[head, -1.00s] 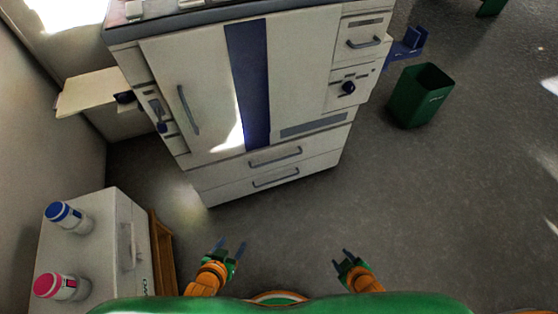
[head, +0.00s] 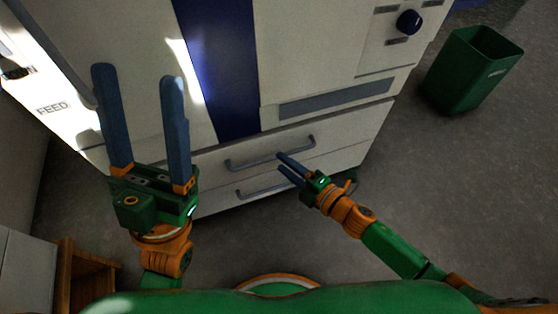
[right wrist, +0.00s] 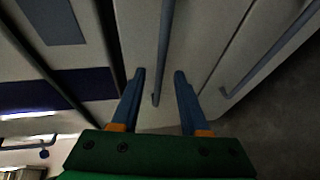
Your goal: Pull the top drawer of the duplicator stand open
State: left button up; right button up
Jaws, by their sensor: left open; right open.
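The duplicator stand's top drawer (head: 345,131) is a white front low on the large white machine, and it looks shut. Its grey bar handle (head: 245,163) also shows in the right wrist view (right wrist: 165,40). My left gripper (head: 138,75) is open and empty, raised in front of the machine's left door.
The lower drawer's handle (head: 255,188) sits just below and also shows in the right wrist view (right wrist: 268,55). A green bin (head: 470,72) stands on the floor at right. A wooden piece (head: 85,275) is at lower left. The floor before the drawers is clear.

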jog(key=shift+b+x, duration=0.4)
jog(key=shift+x, duration=1.05)
grip_shut()
